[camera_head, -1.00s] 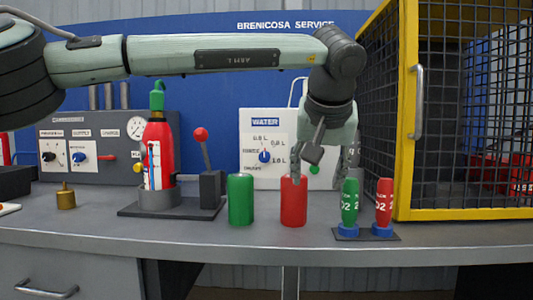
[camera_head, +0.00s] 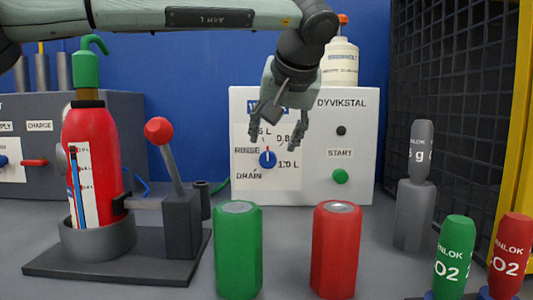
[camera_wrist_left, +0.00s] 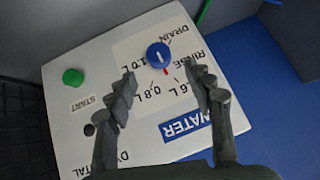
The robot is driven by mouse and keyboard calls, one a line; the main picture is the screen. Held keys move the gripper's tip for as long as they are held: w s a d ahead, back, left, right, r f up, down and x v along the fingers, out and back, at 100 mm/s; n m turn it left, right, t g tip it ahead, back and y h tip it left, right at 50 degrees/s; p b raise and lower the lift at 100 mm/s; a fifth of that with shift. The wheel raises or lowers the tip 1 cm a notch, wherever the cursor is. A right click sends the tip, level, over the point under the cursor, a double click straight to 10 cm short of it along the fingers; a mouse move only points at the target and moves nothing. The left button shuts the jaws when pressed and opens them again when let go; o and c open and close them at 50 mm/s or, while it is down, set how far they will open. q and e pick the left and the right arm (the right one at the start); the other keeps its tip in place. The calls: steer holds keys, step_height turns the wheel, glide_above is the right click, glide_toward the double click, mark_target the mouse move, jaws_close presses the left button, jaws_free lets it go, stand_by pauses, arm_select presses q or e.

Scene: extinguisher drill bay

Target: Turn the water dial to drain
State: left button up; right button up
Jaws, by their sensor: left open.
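The blue water dial (camera_head: 267,158) sits on the white water panel (camera_head: 355,188), among the labels RINSE, DRAIN, 0.6 L, 0.8 L and 1.0 L. Its red mark is at the top, pointing between 0.6 L and 0.8 L. My left gripper (camera_head: 273,144) hangs in front of the panel, fingers spread and pointing down, just above the dial. In the left wrist view the dial (camera_wrist_left: 157,55) lies between the open fingertips (camera_wrist_left: 159,66), apparently untouched. My right gripper is out of view.
A green START button (camera_head: 340,176) is right of the dial. A green cylinder (camera_head: 238,250) and a red cylinder (camera_head: 336,250) stand in front of the panel. A red extinguisher (camera_head: 105,150) and red-knobbed lever (camera_head: 160,131) are at left. A mesh cage (camera_head: 450,120) bounds the right.

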mark_target(269, 153)
arm_select(q)
steer(key=x, duration=0.5)
steer(key=shift+f, duration=0.2)
steer(key=shift+w+f, duration=0.35)
steer(key=shift+w, duration=0.05)
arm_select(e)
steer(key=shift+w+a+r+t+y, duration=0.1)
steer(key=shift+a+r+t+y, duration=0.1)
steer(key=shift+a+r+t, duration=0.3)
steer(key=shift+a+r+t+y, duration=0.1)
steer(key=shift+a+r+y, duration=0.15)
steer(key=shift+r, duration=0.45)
arm_select(q)
steer(key=shift+a, duration=0.1)
steer(key=c, duration=1.2)
